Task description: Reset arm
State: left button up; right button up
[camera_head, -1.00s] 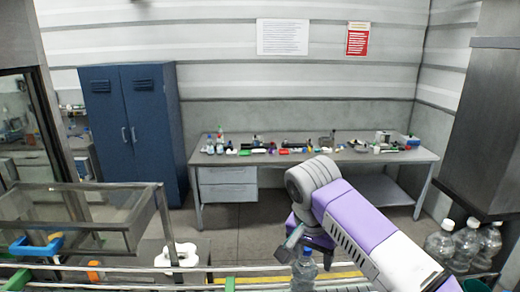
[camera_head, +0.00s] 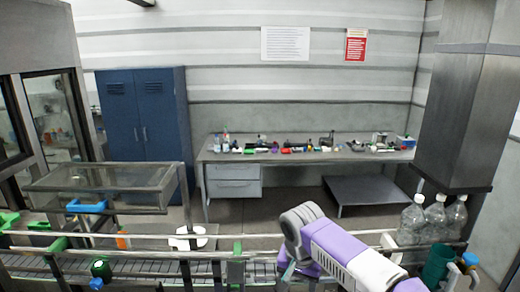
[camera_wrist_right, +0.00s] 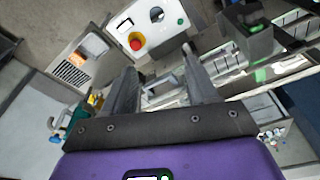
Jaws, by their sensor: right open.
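My right arm enters the head view from the lower right, with purple and white links. Its gripper (camera_head: 290,272) is low in the picture, over the conveyor rail, and partly hidden by the arm. In the right wrist view the two dark fingers of the right gripper (camera_wrist_right: 160,62) stand apart with nothing between them. My left gripper is not in view.
A railed conveyor (camera_head: 150,270) runs across the bottom, with a clear-sided guard box (camera_head: 100,188) at left. Large clear bottles (camera_head: 436,218) stand at right. A panel with a red button (camera_wrist_right: 136,42) shows beyond the right fingers. Workbench (camera_head: 235,183) and blue locker (camera_head: 145,120) stand behind.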

jog(key=s+a+f+n+g+y, duration=0.1)
jog(key=s+f+y, duration=0.15)
jog(key=f, duration=1.35)
jog(key=s+a+f+n+g+y, duration=0.15)
jog(key=s+f, duration=0.25)
jog(key=f, duration=1.1)
jog(key=s+d+f, duration=0.1)
jog(key=s+f, duration=0.5)
jog(key=s, duration=0.3)
jog(key=s+d+f, duration=0.2)
jog(key=s+f, duration=0.4)
jog(key=s, duration=0.2)
pick_arm(q)
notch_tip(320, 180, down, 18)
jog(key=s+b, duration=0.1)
jog(key=b, duration=1.7)
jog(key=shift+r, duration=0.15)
pick_arm(e)
notch_tip(320, 180, down, 18)
jog(key=t, duration=0.1)
jog(key=shift+s+m+y, duration=0.35)
jog(key=shift+y, duration=0.05)
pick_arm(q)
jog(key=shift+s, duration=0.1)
pick_arm(e)
jog(key=shift+a, duration=0.1)
